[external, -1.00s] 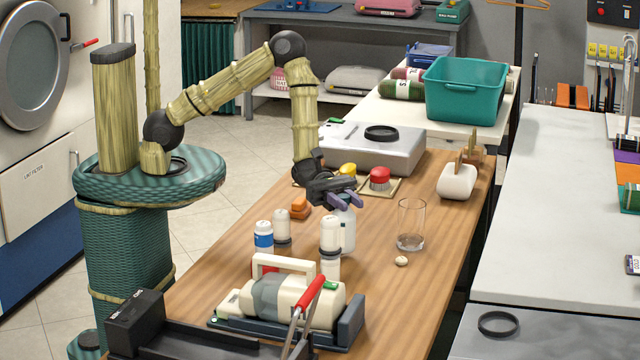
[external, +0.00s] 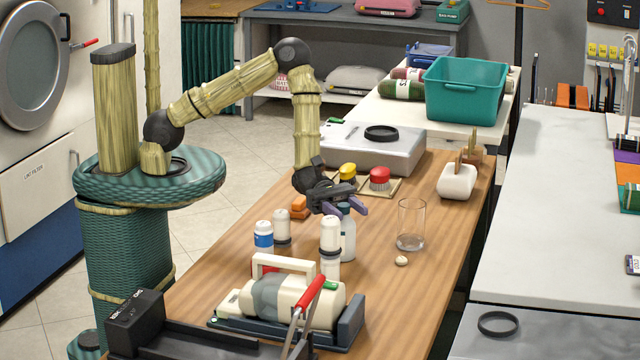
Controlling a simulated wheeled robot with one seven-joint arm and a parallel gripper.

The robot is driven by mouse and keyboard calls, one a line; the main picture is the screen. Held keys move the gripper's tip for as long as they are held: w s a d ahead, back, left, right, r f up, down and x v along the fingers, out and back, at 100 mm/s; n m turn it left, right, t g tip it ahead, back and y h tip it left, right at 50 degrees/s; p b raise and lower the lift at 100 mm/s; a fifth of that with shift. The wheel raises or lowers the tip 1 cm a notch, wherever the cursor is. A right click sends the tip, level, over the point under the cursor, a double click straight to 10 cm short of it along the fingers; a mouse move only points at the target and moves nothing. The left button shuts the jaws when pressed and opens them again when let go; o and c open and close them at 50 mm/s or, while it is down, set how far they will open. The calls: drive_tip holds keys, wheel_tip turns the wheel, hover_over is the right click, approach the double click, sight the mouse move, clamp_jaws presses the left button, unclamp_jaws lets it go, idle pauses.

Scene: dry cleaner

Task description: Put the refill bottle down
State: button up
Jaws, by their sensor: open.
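A pale bottle with a bluish top, which I take for the refill bottle (external: 348,240), stands upright on the wooden counter (external: 400,315). It is partly hidden behind a white bottle with a dark band (external: 330,236). My gripper (external: 346,208) is at the top of the pale bottle, its purple-grey fingers pointing down and to the right. The fingers are open around or just over the bottle's top; whether they touch it I cannot tell.
A clear glass (external: 411,226) and a small pale round piece (external: 401,261) are to the right. A blue-banded bottle (external: 263,238) and another white bottle (external: 282,228) stand left. A cream machine with a red lever (external: 290,300) is in front. Red and yellow buttons (external: 379,178) lie behind.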

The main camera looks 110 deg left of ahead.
drive_tip(key=b+v, duration=0.1)
drive_tip(key=v, duration=1.1)
drive_tip(key=shift+b, duration=0.3)
drive_tip(key=shift+r, duration=0.15)
drive_tip(key=s+d+m+g, duration=0.2)
drive_tip(key=s+m+g, duration=0.1)
drive_tip(key=s+d+m+g+h, duration=0.1)
drive_tip(key=s+d+m+g, duration=0.1)
drive_tip(key=s+m+g, duration=0.1)
drive_tip(key=s+d+m+g, duration=0.3)
drive_tip(key=shift+s, duration=0.3)
drive_tip(key=s+f+m+g+y, duration=0.1)
drive_tip(key=s+m+g+y, duration=0.4)
drive_tip(key=s, duration=0.3)
drive_tip(key=a+r+m+t+y, duration=0.3)
drive_tip(key=a+m+y, duration=0.5)
drive_tip(key=a+m, duration=0.3)
drive_tip(key=shift+w+a+r+m+t+y, duration=0.3)
drive_tip(key=shift+a+r+m+t+y, duration=0.1)
drive_tip(key=shift+m, duration=0.6)
